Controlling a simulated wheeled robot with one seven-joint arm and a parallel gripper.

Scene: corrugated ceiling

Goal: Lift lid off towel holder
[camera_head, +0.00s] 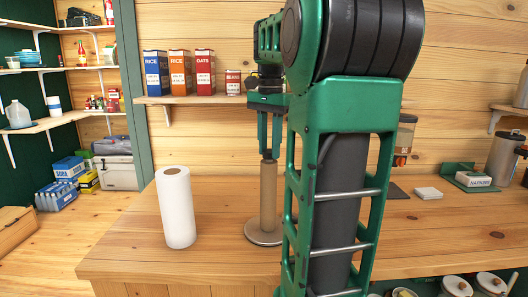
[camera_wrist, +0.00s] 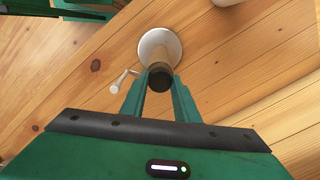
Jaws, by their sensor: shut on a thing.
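The towel holder (camera_head: 268,188) is a brown upright post on a round base (camera_head: 262,235), standing on the wooden counter. My gripper (camera_head: 268,154) points straight down at the post's top. In the wrist view, my gripper (camera_wrist: 159,84) has its two green fingers closed on a dark round lid (camera_wrist: 160,78), with the holder's pale round base (camera_wrist: 151,40) beyond it. The lid looks in line with the post; I cannot tell whether there is a gap between them. A white paper towel roll (camera_head: 176,210) stands upright left of the holder.
A shelf (camera_head: 210,99) with several boxes is on the wall behind. My own arm hides part of the counter (camera_head: 130,250) right of the holder. A napkin holder (camera_head: 472,178) and a small white stack (camera_head: 428,193) are farther right. The counter's front left is clear.

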